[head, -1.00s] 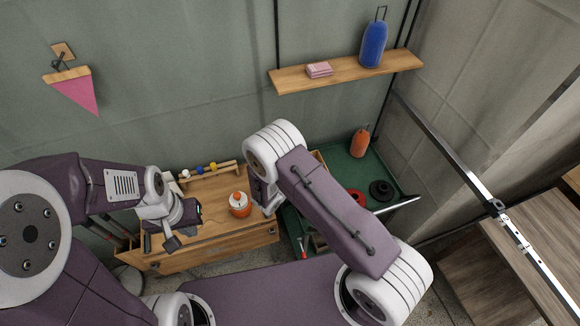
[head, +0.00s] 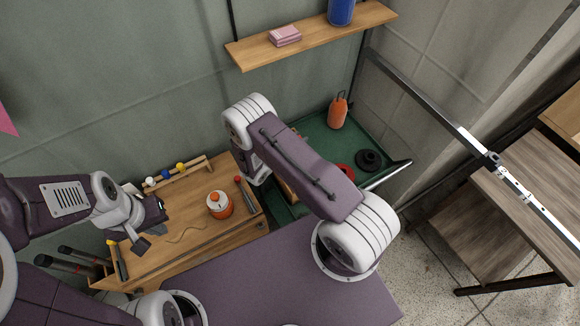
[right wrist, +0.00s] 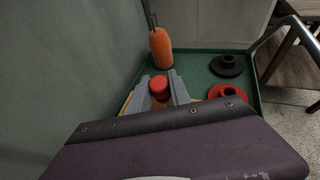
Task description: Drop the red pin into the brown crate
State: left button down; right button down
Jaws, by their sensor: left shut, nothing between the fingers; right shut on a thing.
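My right gripper (right wrist: 159,79) is shut on the red pin (right wrist: 159,85), whose round red top shows between the grey fingers in the right wrist view. In the head view my right arm hides that gripper and the pin. Part of the brown crate (head: 288,193) shows beside my right arm, on the green surface. A light wooden edge, likely the crate's, shows beside the fingers in the right wrist view. Whether the pin is over the crate or inside it, I cannot tell. My left gripper (head: 135,240) is shut and empty above the left part of the wooden table.
The wooden table (head: 185,215) holds an orange jar (head: 220,204) and a peg rack (head: 178,174). The green table (head: 320,150) holds an orange bottle (head: 337,112), a black ring-shaped piece (head: 368,160) and a red one (right wrist: 228,92). A shelf (head: 310,35) is on the wall.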

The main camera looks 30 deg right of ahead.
notch_tip(320, 180, down, 5)
jog(key=b, duration=0.3)
jog(key=c, duration=1.1)
grip_release()
jog(key=shift+s, duration=0.1)
jog(key=b+v, duration=0.2)
jog(key=v, duration=0.7)
